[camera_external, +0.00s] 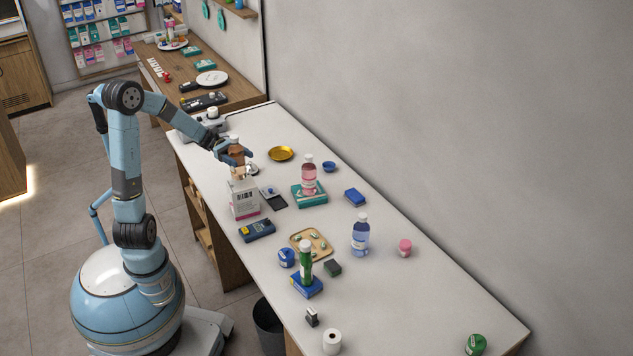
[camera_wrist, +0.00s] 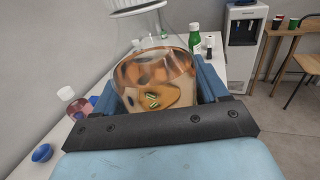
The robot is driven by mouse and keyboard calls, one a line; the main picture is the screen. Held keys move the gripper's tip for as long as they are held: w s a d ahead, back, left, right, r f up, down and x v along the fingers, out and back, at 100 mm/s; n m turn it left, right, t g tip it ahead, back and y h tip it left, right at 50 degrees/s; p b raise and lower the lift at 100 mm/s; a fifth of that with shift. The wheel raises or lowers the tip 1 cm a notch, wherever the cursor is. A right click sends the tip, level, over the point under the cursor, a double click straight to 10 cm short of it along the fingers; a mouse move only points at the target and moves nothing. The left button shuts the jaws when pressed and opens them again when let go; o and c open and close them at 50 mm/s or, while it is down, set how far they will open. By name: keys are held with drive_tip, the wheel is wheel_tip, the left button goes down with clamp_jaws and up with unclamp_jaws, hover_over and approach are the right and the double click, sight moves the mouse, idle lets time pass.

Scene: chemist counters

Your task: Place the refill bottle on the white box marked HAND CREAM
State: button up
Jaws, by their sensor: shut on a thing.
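The amber refill bottle (camera_external: 237,161) with a white cap is upright at the left part of the long white counter. My gripper (camera_external: 234,152) is shut on it from the side. In the wrist view the bottle (camera_wrist: 155,72) fills the space between the fingers. The white box (camera_external: 244,200) with dark print and a pink lower band stands below the bottle; its lettering is too small to read. The bottle's base is at or just over the box's top; I cannot tell whether they touch.
A dark flat device (camera_external: 274,198) lies right of the box, and a blue device (camera_external: 257,230) in front. A pink bottle (camera_external: 309,178) stands on a teal box (camera_external: 311,198). A gold dish (camera_external: 281,153) is behind. The right part of the counter (camera_external: 430,300) is mostly clear.

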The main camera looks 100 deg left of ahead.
sight(244, 166)
drive_tip(key=shift+w+a+f, duration=0.15)
drive_tip(key=shift+w+f, duration=0.05)
drive_tip(key=shift+f, duration=1.6)
drive_tip(key=shift+f, duration=0.1)
drive_tip(key=o, duration=1.5)
drive_tip(key=v, duration=1.2)
